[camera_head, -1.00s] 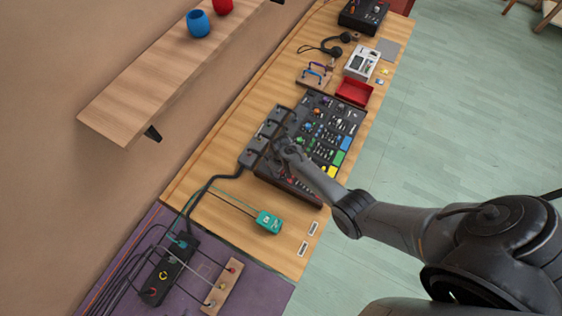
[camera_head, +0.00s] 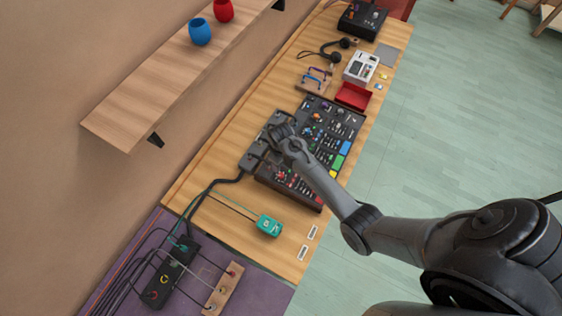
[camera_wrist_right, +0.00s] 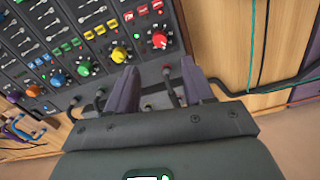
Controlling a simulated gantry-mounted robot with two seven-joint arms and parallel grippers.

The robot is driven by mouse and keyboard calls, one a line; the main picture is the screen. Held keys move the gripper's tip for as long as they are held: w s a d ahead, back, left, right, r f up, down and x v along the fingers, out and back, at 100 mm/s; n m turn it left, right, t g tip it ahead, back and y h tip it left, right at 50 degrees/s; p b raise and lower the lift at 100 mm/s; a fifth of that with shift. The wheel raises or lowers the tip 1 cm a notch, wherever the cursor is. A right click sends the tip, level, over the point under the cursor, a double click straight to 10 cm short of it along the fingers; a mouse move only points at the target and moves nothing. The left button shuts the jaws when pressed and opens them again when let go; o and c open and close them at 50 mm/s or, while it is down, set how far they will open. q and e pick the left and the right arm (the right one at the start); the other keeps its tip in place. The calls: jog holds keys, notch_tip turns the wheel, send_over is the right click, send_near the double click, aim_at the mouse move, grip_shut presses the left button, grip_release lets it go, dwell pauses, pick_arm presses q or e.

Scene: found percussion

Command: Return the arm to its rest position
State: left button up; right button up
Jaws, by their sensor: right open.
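My right arm (camera_head: 330,190) comes in from the lower right in the head view and reaches over the dark mixing console (camera_head: 328,124) on the wooden table. My right gripper (camera_head: 277,134) is over the console's back-left edge, near the cable plugs, and its fingertips are small there. In the right wrist view the two fingers of the gripper (camera_wrist_right: 160,88) stand apart. Between and behind them are cable plugs (camera_wrist_right: 172,84) at the console edge. Nothing is seen held. Whether the fingers touch the console cannot be told. My left gripper is in neither view.
A red tray (camera_head: 353,96) and a white device (camera_head: 361,67) stand beyond the console. A wooden shelf (camera_head: 150,90) with blue (camera_head: 200,32) and red cups juts from the wall.

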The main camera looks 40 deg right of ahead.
dwell(0.3)
jog(key=shift+g, duration=0.8)
jog(key=s+f, duration=0.1)
jog(key=s, duration=0.1)
jog(key=s+f, duration=0.2)
jog(key=s, duration=0.1)
jog(key=s+f, duration=0.2)
jog(key=s, duration=0.1)
jog(key=shift+s+d+f+p, duration=0.1)
jog(key=shift+s+d+p, duration=0.05)
jog(key=shift+p, duration=0.15)
jog(key=s, duration=0.2)
jog(key=s+f, duration=0.1)
jog(key=s, duration=0.1)
jog(key=shift+s, duration=0.35)
jog(key=s+a+r+n+t+p, duration=0.2)
jog(key=s+a+r, duration=0.4)
jog(key=s+r, duration=0.55)
jog(key=w+a+r+m+t, duration=0.1)
jog(key=r, duration=0.6)
jog(key=w+a+r+t, duration=0.1)
jog(key=a+r+t, duration=0.1)
jog(key=r, duration=0.5)
jog(key=shift+w+a+r+m, duration=0.3)
jog(key=shift+w+r+m, duration=0.05)
jog(key=shift+r+m, duration=0.05)
